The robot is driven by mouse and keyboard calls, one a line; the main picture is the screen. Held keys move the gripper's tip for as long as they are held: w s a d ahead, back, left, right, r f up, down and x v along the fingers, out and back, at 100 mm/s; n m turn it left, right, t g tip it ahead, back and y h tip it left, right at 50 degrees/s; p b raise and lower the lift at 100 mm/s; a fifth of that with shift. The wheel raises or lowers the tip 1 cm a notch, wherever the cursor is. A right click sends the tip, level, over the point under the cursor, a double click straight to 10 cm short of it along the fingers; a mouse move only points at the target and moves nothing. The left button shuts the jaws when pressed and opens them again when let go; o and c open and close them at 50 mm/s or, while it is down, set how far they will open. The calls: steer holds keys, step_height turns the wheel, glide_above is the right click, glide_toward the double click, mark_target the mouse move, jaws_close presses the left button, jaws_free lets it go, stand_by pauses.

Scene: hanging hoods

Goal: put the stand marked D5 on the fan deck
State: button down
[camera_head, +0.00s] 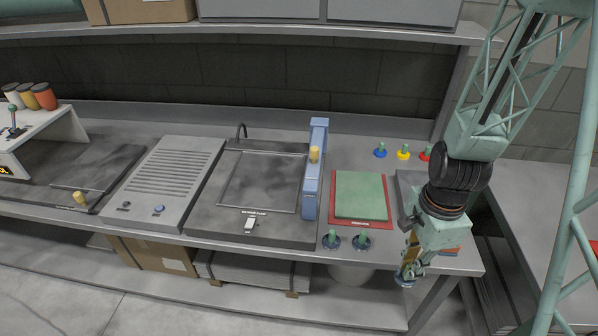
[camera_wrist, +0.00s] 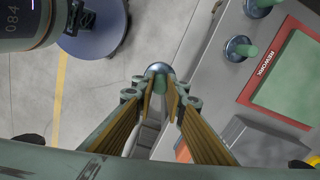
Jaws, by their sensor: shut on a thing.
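My gripper (camera_head: 409,266) is at the right front of the bench, pointing down and shut on a small stand (camera_head: 404,281). In the wrist view, my gripper's fingers (camera_wrist: 160,90) close around the stand's green peg, and its round grey-blue base (camera_wrist: 157,70) shows beyond the tips. No D5 mark can be read on it. It appears held clear of the bench, near the front edge. A grey slatted unit (camera_head: 165,183), which looks like the fan deck, lies left of centre, far from my gripper. No stand is seen on its slats.
Two similar grey-blue stands (camera_head: 332,240) (camera_head: 361,241) stand by the red-edged green REWORK mat (camera_head: 361,196). Blue, yellow and red stands (camera_head: 403,152) are behind it. A raised blue bar (camera_head: 316,170) and dark hood panel (camera_head: 262,183) lie between my gripper and the slatted unit.

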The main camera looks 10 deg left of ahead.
steer(key=w+r+n+p, duration=0.3)
steer(key=w+n, duration=0.4)
steer(key=w, duration=0.7)
steer(key=w+r+n+p, duration=0.3)
steer(key=w+r+n, duration=0.3)
steer(key=w, duration=0.8)
steer(key=shift+w+n+p, duration=0.35)
steer(key=shift+n, duration=0.65)
steer(key=shift+r, duration=0.1)
